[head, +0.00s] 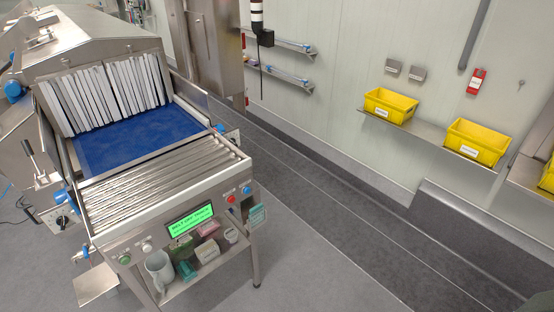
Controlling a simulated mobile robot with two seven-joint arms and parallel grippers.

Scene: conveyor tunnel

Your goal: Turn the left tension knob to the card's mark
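The conveyor (123,137) stands at the left, with a blue belt running out from under white strip curtains. On its left side is a blue knob (60,195) by a pale plate with a dark dial (62,222). The knob's setting is too small to read. Another blue knob (219,129) sits on the conveyor's right side. A teal-edged card (257,215) hangs at the front right corner; its mark is not legible. Neither of my grippers is in view.
The green screen (190,221) appears to read "BELT OFF TRACK". A shelf below holds a grey mug (159,270) and small boxes. A lever (34,160) rises at the left side. Yellow bins (391,104) sit on wall shelves. The floor at right is clear.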

